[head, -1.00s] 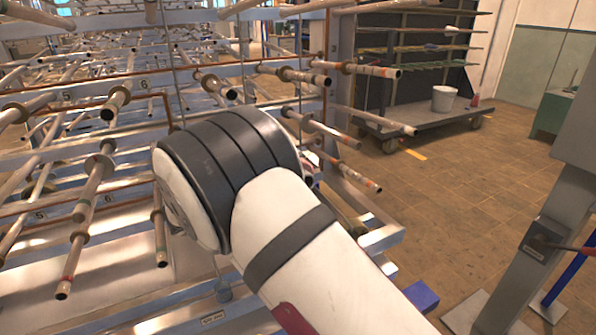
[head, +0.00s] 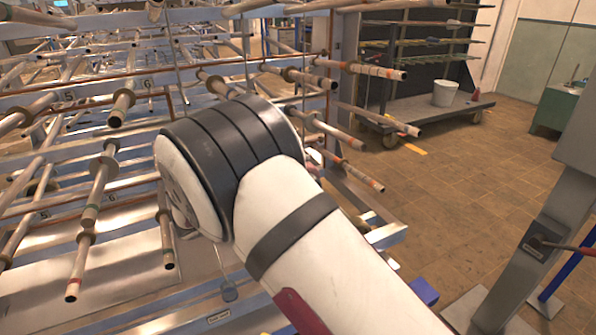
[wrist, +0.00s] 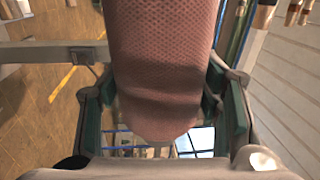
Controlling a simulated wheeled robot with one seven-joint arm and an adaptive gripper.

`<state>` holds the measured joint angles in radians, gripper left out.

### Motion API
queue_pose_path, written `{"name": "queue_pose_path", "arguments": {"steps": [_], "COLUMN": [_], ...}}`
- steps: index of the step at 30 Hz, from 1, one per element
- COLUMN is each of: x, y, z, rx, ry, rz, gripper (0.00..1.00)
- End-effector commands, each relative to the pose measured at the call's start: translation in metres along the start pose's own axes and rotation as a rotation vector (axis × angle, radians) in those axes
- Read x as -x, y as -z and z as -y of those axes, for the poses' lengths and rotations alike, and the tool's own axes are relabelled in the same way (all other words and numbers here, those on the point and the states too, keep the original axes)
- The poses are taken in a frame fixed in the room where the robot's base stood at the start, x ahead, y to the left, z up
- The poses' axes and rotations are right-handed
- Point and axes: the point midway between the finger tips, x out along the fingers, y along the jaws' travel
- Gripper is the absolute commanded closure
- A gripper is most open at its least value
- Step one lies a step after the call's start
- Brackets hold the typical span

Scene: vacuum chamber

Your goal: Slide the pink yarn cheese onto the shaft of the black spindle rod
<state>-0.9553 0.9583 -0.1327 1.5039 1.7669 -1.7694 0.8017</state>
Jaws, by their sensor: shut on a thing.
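The pink yarn cheese (wrist: 165,60) fills the upper middle of the wrist view, with a knitted-looking, dimpled surface and a rounded lower end. My gripper (wrist: 162,108) is shut on it, with one green-and-grey finger along each side. In the head view my white and dark-grey arm covers the middle and hides the gripper and the yarn cheese. I cannot pick out the black spindle rod for certain in either view. Whether the yarn cheese touches any rod is hidden.
A metal creel rack with several projecting rods (head: 90,220) fills the left, close to my arm. More rods (head: 362,69) stick out to its right. A trolley (head: 425,110) carrying a white bucket (head: 445,93) stands at the back. Brown tiled floor (head: 470,180) is open at right; a grey post (head: 540,240) stands nearer.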

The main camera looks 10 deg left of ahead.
Motion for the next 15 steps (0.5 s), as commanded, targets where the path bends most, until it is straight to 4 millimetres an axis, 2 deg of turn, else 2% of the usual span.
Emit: {"name": "queue_pose_path", "arguments": {"steps": [1,14,15], "x": [-0.007,-0.007,-0.007], "y": [-0.005,0.011,0.011], "z": [0.011,0.015,0.015], "rx": [-0.038,-0.045,-0.045], "ry": [0.0,0.002,0.002], "rz": [-0.006,-0.01,-0.01], "gripper": [0.76,0.76,0.81]}}
